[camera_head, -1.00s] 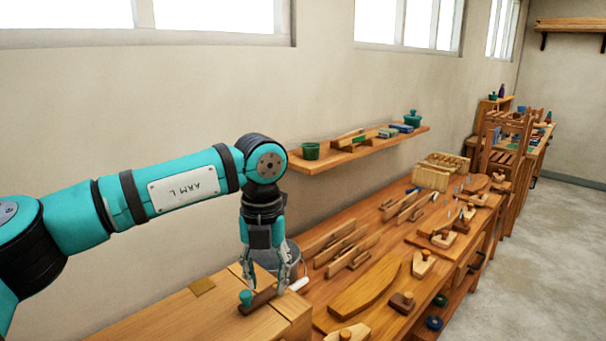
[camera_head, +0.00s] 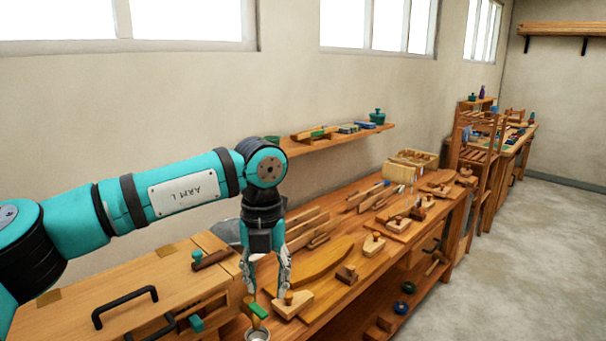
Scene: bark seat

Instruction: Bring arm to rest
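My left arm (camera_head: 170,190) reaches in from the left, with its elbow bent and the gripper hanging down. My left gripper (camera_head: 266,291) points at the front edge of the workbench (camera_head: 350,286). Its fingers look spread, with nothing seen between them. A wooden block with a knob (camera_head: 293,303) lies just right of the fingertips; I cannot tell whether they touch. My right gripper is out of view.
A wooden chest with a black handle (camera_head: 125,305) stands at the lower left. A wall shelf (camera_head: 340,138) runs behind the arm. Many wooden tools and a crate (camera_head: 410,165) crowd the bench. The floor (camera_head: 530,240) at the right is clear.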

